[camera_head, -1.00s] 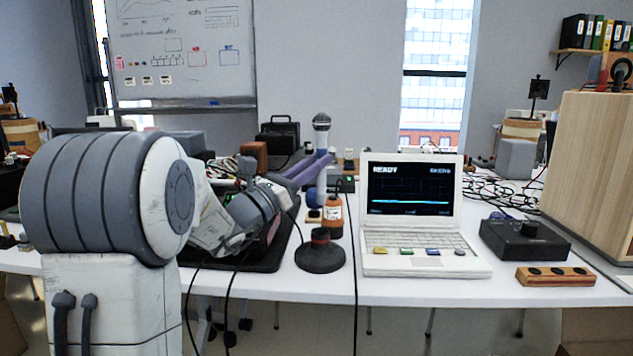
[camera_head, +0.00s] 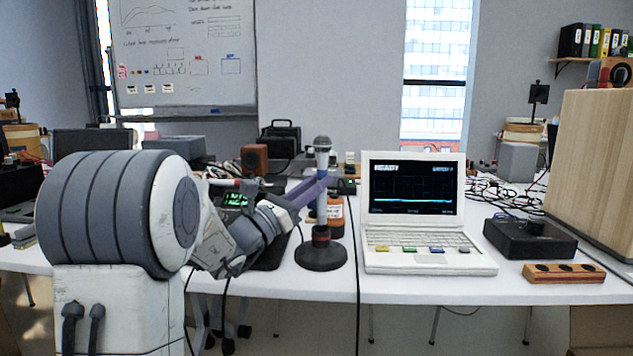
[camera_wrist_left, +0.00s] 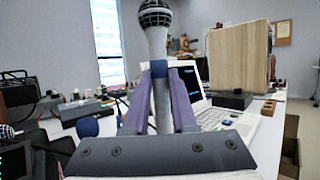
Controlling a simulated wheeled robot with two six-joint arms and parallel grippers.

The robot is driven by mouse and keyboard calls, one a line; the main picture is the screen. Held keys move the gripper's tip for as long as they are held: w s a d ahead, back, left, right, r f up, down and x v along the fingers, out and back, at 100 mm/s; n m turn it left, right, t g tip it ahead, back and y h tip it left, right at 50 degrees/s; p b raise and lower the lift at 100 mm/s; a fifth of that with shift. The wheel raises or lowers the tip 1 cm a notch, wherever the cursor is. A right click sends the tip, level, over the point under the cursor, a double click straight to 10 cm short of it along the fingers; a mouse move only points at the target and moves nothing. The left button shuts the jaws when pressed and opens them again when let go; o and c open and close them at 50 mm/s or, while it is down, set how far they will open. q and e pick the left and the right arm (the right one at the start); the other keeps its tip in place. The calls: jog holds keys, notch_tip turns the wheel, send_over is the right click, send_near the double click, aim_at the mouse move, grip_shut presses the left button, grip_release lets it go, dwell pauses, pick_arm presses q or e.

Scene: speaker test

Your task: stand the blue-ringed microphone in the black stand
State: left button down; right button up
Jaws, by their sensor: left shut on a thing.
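The microphone (camera_head: 322,160) is grey with a dark mesh head and stands upright between the purple fingers of my left gripper (camera_head: 318,188). In the left wrist view, the microphone (camera_wrist_left: 154,38) rises between the shut fingers (camera_wrist_left: 160,98), with a blue band at finger height. The round black stand (camera_head: 321,256) is on the white table, directly below the microphone. The microphone's lower end meets the stand's collar in the head view; I cannot tell how deep it sits. My right gripper is out of view.
A black knob box (camera_head: 528,238) and a wooden block (camera_head: 563,273) lie farther right. A cable hangs over the table's front edge.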

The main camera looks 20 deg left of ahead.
aim_at(318, 213)
pick_arm(q)
jog(key=shift+f+b, duration=2.25)
jog(key=shift+f, duration=0.6)
jog(key=shift+f+b, duration=0.5)
jog(key=shift+b, duration=0.1)
jog(key=c, duration=0.6)
grip_release()
jog(key=shift+c, duration=0.2)
jog(key=shift+s, duration=0.1)
